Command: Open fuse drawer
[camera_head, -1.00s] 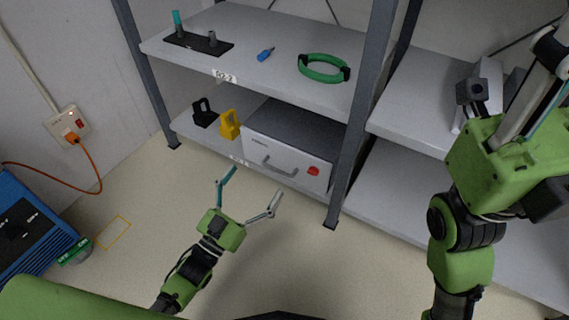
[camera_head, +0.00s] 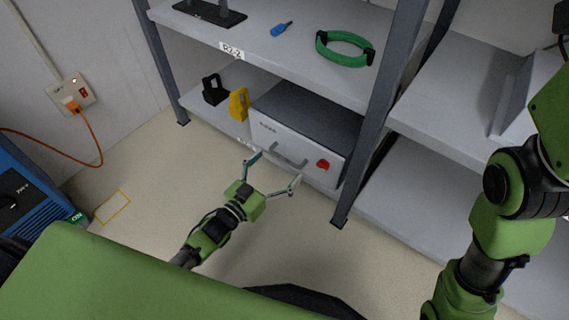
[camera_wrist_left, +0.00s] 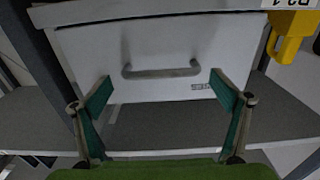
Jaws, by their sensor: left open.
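The fuse drawer appears to be the grey box with a pale front (camera_head: 300,146) on the lower shelf. It looks shut. Its bar handle (camera_head: 289,155) and a red knob (camera_head: 322,165) are on the front. In the left wrist view the drawer front (camera_wrist_left: 85,45) fills the upper middle, with the handle (camera_wrist_left: 160,70) between and beyond the fingers. My left gripper (camera_head: 274,168) is open and empty in front of the handle; it also shows in the left wrist view (camera_wrist_left: 162,95). My right gripper is mostly cut off at the right edge; its fingers cannot be made out.
A yellow object (camera_head: 239,104) and a black one (camera_head: 214,90) stand left of the drawer. The shelf post (camera_head: 376,120) rises at its right. A green ring (camera_head: 346,48) and a blue tool (camera_head: 281,28) lie on the shelf above. The floor in front is clear.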

